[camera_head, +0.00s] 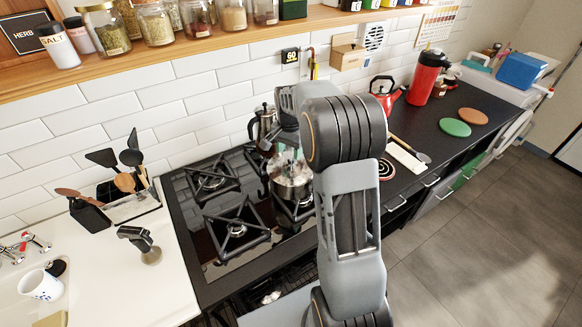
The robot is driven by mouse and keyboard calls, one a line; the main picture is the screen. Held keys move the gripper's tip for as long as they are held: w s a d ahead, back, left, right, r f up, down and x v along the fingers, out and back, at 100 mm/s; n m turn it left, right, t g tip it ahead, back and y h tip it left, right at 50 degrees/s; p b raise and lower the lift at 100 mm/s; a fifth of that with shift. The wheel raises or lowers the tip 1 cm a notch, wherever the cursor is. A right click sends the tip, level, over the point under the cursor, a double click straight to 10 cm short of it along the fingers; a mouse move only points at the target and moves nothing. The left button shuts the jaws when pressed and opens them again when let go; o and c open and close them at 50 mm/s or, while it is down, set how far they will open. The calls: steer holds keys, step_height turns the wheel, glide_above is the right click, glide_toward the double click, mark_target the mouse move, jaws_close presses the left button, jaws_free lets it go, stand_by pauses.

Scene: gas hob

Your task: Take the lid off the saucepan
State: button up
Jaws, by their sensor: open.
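The steel saucepan (291,187) stands on the right-hand part of the gas hob, partly hidden behind my arm. A shiny, pale lid (287,168) appears to lie on top of it, though its knob is hard to make out. My gripper (290,154) points down just above the lid, and its jaws are open. I cannot tell from this view whether the fingers are around the knob or only above it.
The left burners (237,230) are bare. A red kettle (384,94) and a red canister (424,78) stand on the dark counter at right. A wooden shelf (200,50) with jars runs above.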

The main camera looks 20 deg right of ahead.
mark_target(291, 160)
steer(key=shift+d+f+p, duration=0.15)
steer(key=shift+f+p, duration=0.1)
steer(key=shift+f, duration=1)
steer(key=shift+d+f+p, duration=0.1)
steer(key=shift+f+p, duration=0.15)
steer(key=shift+f, duration=1)
jaws_close()
